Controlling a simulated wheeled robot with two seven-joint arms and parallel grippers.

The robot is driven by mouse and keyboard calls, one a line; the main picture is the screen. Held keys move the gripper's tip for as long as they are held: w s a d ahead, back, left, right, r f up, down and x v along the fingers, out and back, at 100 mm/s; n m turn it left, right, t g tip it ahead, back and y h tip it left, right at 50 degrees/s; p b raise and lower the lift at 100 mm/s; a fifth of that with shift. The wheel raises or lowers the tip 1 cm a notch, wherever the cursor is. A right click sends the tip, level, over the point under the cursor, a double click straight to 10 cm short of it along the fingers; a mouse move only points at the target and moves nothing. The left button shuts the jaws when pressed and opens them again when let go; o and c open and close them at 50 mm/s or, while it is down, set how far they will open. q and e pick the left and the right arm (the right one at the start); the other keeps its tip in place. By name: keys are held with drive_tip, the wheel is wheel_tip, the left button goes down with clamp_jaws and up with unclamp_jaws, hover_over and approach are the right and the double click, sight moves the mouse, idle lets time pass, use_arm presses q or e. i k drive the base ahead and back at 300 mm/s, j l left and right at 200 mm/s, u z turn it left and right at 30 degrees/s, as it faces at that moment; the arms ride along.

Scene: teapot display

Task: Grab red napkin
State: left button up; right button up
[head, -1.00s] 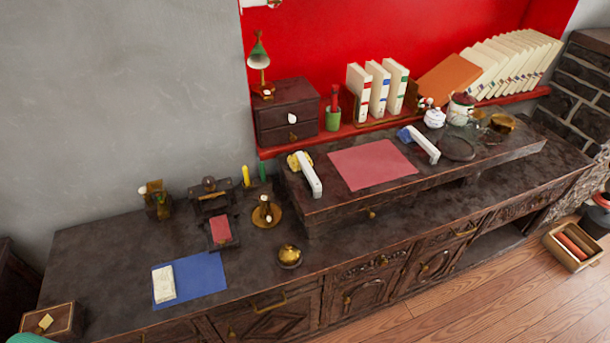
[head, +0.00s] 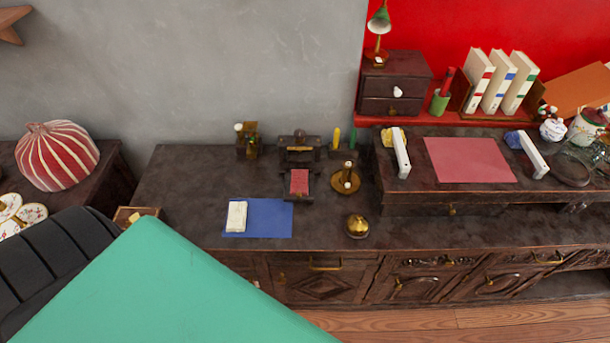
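Two red things could be the napkin. A flat pinkish-red sheet (head: 470,160) lies on the raised dark wooden shelf. A small red piece (head: 299,182) sits in a dark holder on the lower cabinet top, left of the shelf. I cannot tell which one is meant. Neither of my grippers is in the head view, and nothing touches either red piece.
White-handled objects (head: 401,154) (head: 534,155) stand left and right of the sheet. A brass bell (head: 357,226), a candle holder (head: 345,180) and a blue mat (head: 268,219) occupy the cabinet top. A large teal surface (head: 165,290) fills the lower left.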

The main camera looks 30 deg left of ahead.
sight(299, 177)
drive_tip(key=k+j+u, duration=0.1)
drive_tip(key=j+u, duration=0.45)
drive_tip(key=u, duration=0.15)
drive_tip(key=k, duration=0.05)
